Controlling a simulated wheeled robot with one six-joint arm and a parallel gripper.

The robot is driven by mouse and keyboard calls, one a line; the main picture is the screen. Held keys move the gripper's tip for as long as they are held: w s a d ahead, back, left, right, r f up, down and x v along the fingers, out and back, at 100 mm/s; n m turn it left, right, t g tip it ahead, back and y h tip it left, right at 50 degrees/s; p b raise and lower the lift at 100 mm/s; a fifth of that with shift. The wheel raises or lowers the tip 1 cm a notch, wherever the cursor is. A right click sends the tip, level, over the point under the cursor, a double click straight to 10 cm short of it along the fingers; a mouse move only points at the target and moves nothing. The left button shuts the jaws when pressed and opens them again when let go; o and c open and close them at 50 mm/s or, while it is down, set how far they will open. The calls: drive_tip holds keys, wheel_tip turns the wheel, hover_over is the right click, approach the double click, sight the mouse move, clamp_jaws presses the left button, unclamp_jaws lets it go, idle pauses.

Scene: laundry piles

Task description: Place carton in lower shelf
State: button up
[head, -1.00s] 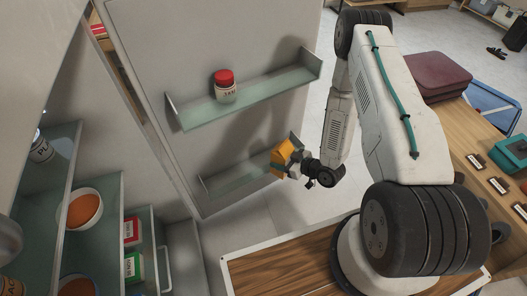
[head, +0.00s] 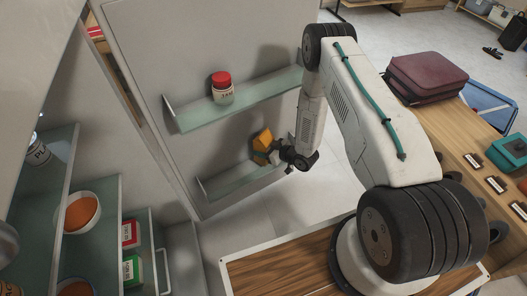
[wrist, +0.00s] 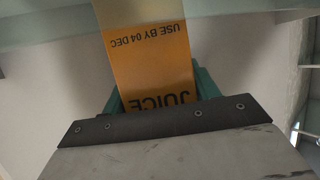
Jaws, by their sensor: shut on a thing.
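An orange juice carton (head: 262,139) is held in my gripper (head: 273,155), just above the lower door shelf (head: 240,180) of the open fridge door. In the wrist view the carton (wrist: 150,60) shows the printed words "JUICE" and "USE BY 04 DEC". My gripper (wrist: 158,95) is shut on it, with teal fingers on either side. The carton looks tilted in the head view. Whether its base touches the shelf cannot be told, as the gripper covers part of it.
A red-lidded jam jar (head: 222,88) stands on the upper door shelf (head: 190,122). The lower shelf looks otherwise empty. Fridge shelves at left hold an orange-filled bowl (head: 77,212), a red box (head: 129,234) and a green box (head: 132,270). A maroon case (head: 428,78) lies on the right.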

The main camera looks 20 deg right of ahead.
drive_tip(key=shift+w+f, duration=0.2)
drive_tip(key=shift+f, duration=1.05)
drive_tip(key=shift+f, duration=0.1)
drive_tip(key=o, duration=1.4)
drive_tip(key=shift+s, duration=0.15)
drive_tip(key=v, duration=1.1)
drive_tip(key=shift+s+d+r, duration=0.2)
drive_tip(key=shift+d+r, duration=0.05)
drive_tip(key=shift+r, duration=0.1)
